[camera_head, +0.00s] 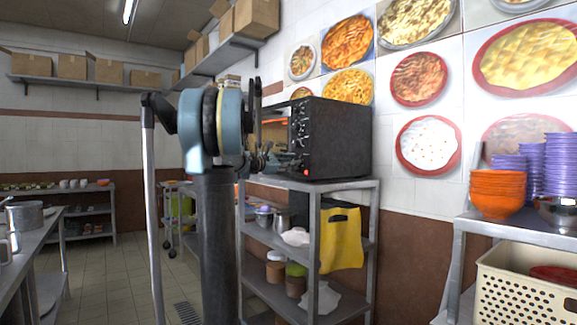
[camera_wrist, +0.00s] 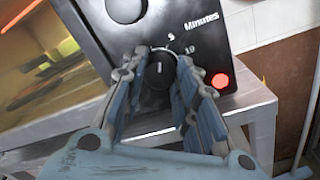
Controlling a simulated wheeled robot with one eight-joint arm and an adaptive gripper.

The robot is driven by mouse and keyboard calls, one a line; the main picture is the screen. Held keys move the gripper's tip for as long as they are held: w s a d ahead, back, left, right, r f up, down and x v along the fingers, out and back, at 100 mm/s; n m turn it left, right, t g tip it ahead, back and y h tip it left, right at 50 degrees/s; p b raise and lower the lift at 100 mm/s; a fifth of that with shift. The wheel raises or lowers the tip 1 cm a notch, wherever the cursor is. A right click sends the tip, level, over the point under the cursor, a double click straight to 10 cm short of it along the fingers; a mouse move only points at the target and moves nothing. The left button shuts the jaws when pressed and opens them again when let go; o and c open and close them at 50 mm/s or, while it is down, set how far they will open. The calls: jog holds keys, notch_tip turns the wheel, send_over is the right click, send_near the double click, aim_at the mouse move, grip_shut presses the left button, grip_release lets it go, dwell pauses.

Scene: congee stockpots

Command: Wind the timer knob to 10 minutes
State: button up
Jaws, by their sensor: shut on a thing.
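The black oven (camera_head: 345,135) stands on a metal shelf. In the wrist view its dark front panel (camera_wrist: 215,45) carries the timer dial, with "5", "10" and "Minutes" in white. The round black timer knob (camera_wrist: 158,80) sits between the fingers of my gripper (camera_wrist: 163,60), which is shut on it from both sides. A short pale mark shows on the knob's face. It points roughly up in the picture, towards the side of the "5"; its exact reading is unclear. The fingers hide part of the dial. In the head view my arm hides most of the gripper.
A red lamp (camera_wrist: 220,81) is lit beside the dial. Another dark knob (camera_wrist: 124,8) shows above in the wrist view. The oven window glows orange at the left. The metal shelf (camera_head: 345,186) below holds pots and a yellow bag (camera_head: 341,240). Orange bowls (camera_head: 497,194) stand at the right.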

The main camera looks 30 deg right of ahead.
jog(key=m, duration=1.1)
jog(key=shift+f+g+h, duration=0.15)
jog(key=shift+g+h, duration=0.15)
jog(key=shift+m, duration=0.3)
jog(key=o, duration=1.1)
jog(key=shift+a, duration=0.1)
jog(key=a, duration=1.2)
jog(key=shift+s+f, duration=0.4)
jog(key=shift+d, duration=0.1)
